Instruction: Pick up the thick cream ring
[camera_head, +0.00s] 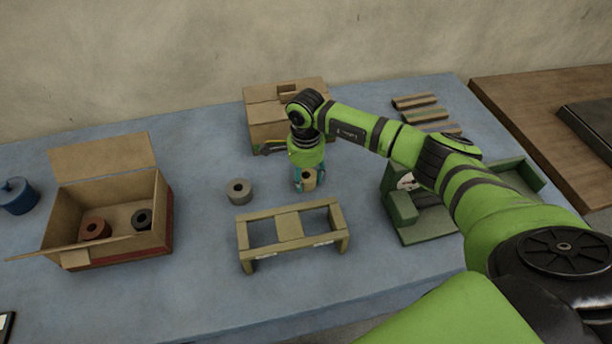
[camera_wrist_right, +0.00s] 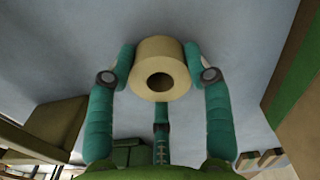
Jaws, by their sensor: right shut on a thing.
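The thick cream ring (camera_head: 310,180) is at my right gripper (camera_head: 305,180), behind the wooden stand on the blue table. In the right wrist view the ring (camera_wrist_right: 160,50) faces me with its dark hole. The teal fingers of my right gripper (camera_wrist_right: 160,75) press on it from both sides, with a third finger below it. In the head view the fingers hide part of the ring, and I cannot tell whether it touches the table. My left gripper is not in view.
A grey ring (camera_head: 238,191) lies left of my gripper. The wooden stand (camera_head: 290,226) is in front. An open cardboard box (camera_head: 160,205) holds a reddish ring (camera_head: 95,228) and a dark ring (camera_head: 142,218). A closed box (camera_head: 262,122) stands behind; a green machine (camera_head: 403,210) stands right.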

